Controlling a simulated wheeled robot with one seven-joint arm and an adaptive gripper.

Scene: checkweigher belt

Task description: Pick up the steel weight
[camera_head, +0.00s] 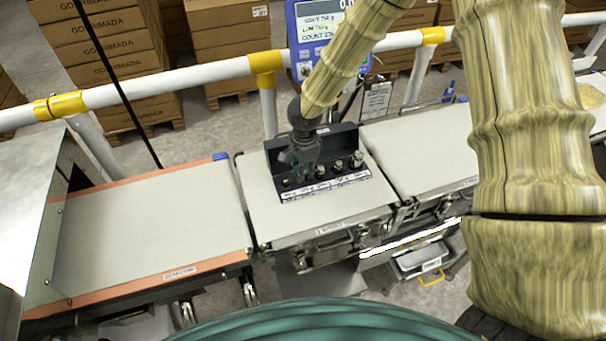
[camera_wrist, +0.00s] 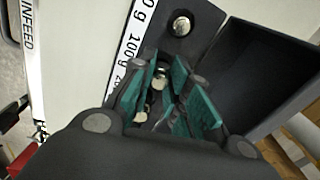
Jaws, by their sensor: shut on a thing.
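Several steel weights stand in a row in an open black case on the belt. In the head view a steel weight (camera_head: 357,159) is at the right end of the case (camera_head: 325,189), with another beside it. My gripper (camera_head: 300,172) points down over the left part of the row and hides what is there. In the wrist view the green finger pads of my gripper (camera_wrist: 167,88) are closed around a steel weight (camera_wrist: 160,77), partly hidden by them. Another weight (camera_wrist: 182,24) sits apart near the top. The held weight appears still down at the case.
The case's raised dark lid (camera_wrist: 265,85) stands close beside my fingers. A label strip (camera_wrist: 122,48) with gram marks runs along the case's front. A blue weighing display (camera_head: 320,30) and a white rail (camera_head: 200,75) are behind. The left belt (camera_head: 150,220) is clear.

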